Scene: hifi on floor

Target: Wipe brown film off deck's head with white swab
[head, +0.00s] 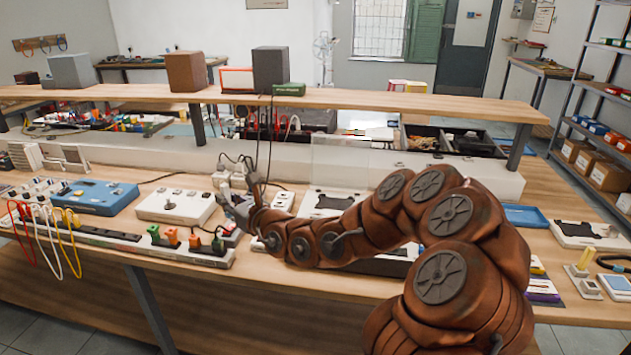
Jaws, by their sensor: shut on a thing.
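My gripper (234,208) reaches over the bench's middle at the end of my brown arm. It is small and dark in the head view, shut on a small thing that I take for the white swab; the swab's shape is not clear. A white device with a black inset (328,203) and a raised clear panel (340,160) lies right of the gripper, partly behind my arm. It may be the deck, but I cannot tell for sure. No head or brown film can be made out. Whether the gripper touches anything is unclear.
A white box with a knob (176,206) and a blue case (95,196) stand left of the gripper. A power strip with coloured plugs (180,250) runs along the front edge. Dark cables (268,150) hang from the shelf (400,100) close to the gripper.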

